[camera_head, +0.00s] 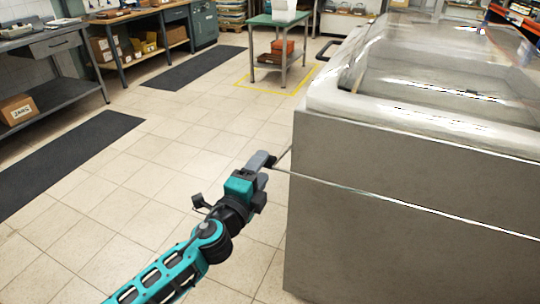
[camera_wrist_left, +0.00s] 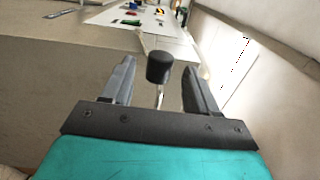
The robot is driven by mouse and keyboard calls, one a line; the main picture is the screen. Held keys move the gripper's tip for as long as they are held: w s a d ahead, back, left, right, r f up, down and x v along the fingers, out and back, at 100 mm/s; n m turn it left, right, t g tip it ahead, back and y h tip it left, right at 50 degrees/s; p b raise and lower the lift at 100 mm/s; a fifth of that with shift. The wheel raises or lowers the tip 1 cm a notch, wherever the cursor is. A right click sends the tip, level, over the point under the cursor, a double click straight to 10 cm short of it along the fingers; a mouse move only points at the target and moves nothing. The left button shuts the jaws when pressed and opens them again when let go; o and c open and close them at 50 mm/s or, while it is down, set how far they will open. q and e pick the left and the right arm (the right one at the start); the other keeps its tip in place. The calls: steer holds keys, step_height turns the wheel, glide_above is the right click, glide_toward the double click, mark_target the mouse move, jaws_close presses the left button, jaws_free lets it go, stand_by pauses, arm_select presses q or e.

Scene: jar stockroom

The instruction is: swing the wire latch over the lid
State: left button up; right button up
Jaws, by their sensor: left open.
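A large grey box-like body (camera_head: 400,210) fills the right of the head view. A pale rim (camera_head: 420,122) and a clear, shiny cover (camera_head: 440,65), which looks like the lid, lie on top. A thin wire (camera_head: 400,203), seemingly the latch, slopes across the body's front below the rim. Its left end is by my left gripper (camera_head: 265,161). In the left wrist view, a black knob (camera_wrist_left: 159,67) on a thin metal rod (camera_wrist_left: 160,97) stands between the open fingers of my left gripper (camera_wrist_left: 158,82); contact is not clear. My right gripper is not seen.
A green table (camera_head: 277,21) with orange bins stands at the back, inside yellow floor tape. Grey benches (camera_head: 45,45) with boxes line the left wall. Dark mats (camera_head: 65,160) lie on the tiled floor, which is open left of the body.

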arm_select(q)
steer(key=x, duration=0.5)
steer(key=shift+w+d+b, duration=0.25)
steer(key=shift+w+b, duration=0.05)
steer(key=shift+w, duration=0.05)
jaws_close()
stand_by(0.3)
